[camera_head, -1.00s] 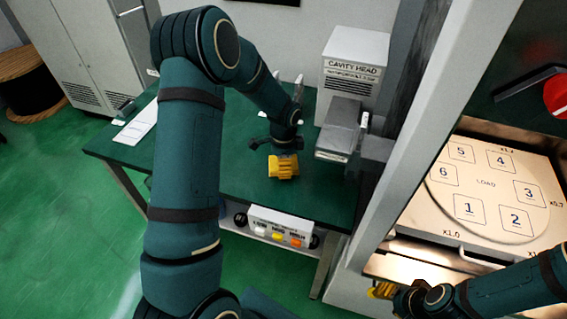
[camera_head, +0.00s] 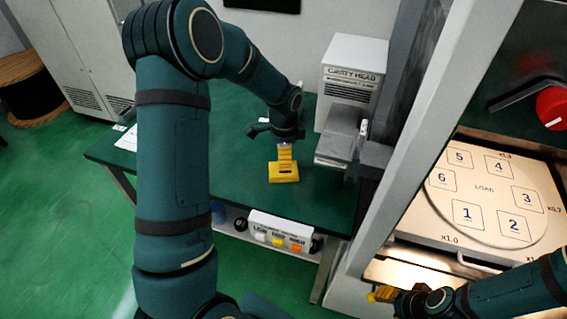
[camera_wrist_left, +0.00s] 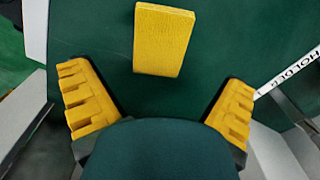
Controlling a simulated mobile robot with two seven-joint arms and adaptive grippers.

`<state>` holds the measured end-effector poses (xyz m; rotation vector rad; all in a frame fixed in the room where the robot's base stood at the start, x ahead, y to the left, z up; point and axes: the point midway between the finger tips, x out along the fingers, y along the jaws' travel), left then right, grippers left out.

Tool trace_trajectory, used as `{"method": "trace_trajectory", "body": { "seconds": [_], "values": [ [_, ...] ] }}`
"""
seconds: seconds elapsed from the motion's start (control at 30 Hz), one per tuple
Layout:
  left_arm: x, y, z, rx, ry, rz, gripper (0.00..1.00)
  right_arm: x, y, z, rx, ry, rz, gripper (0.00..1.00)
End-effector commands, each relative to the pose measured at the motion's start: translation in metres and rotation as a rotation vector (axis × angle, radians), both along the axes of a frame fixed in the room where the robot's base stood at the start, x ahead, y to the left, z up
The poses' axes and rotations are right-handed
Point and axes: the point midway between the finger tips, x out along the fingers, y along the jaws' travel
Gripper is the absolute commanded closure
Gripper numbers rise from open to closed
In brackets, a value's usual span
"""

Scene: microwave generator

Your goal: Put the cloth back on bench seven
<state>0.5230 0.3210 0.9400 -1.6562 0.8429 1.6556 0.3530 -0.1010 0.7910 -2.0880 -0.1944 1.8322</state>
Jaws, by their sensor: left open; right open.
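The cloth (camera_head: 284,174) is a small yellow rectangular pad on the green bench top (camera_head: 235,180). In the left wrist view the cloth (camera_wrist_left: 163,40) lies flat and alone, ahead of the fingers. My left gripper (camera_head: 284,151) is just above and behind it in the head view. Its yellow toothed fingers are spread wide and empty in the left wrist view (camera_wrist_left: 158,90), with no finger touching the cloth. My right gripper (camera_head: 383,293) is at the bottom right, in front of the lit chamber, open; only its yellow tip shows clearly. No bench number is readable.
A grey cavity head unit (camera_head: 352,85) stands on the bench, close right of my left gripper. A control panel (camera_head: 282,230) with coloured knobs is below the front edge. A lit chamber with a numbered load plate (camera_head: 484,188) is at the right. The bench's left part is mostly clear.

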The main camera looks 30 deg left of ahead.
Motion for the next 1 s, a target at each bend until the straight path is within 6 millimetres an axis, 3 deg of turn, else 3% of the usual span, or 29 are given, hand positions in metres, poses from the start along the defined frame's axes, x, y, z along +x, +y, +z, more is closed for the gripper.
{"method": "trace_trajectory", "body": {
  "seconds": [0.1, 0.33, 1.0],
  "values": [
    [0.001, 0.000, 0.025, 0.000, -0.002, 0.000, 0.00, 0.001, 0.000, 0.005, 0.000, -0.003, -0.002, 0.53],
    [0.000, 0.000, 0.050, 0.001, -0.001, -0.001, 0.00, 0.003, -0.001, 0.008, -0.002, -0.006, -0.004, 0.53],
    [0.000, 0.000, 0.054, 0.000, 0.001, -0.001, 0.00, 0.003, 0.000, 0.008, -0.002, -0.007, -0.005, 0.53]
  ]
}}
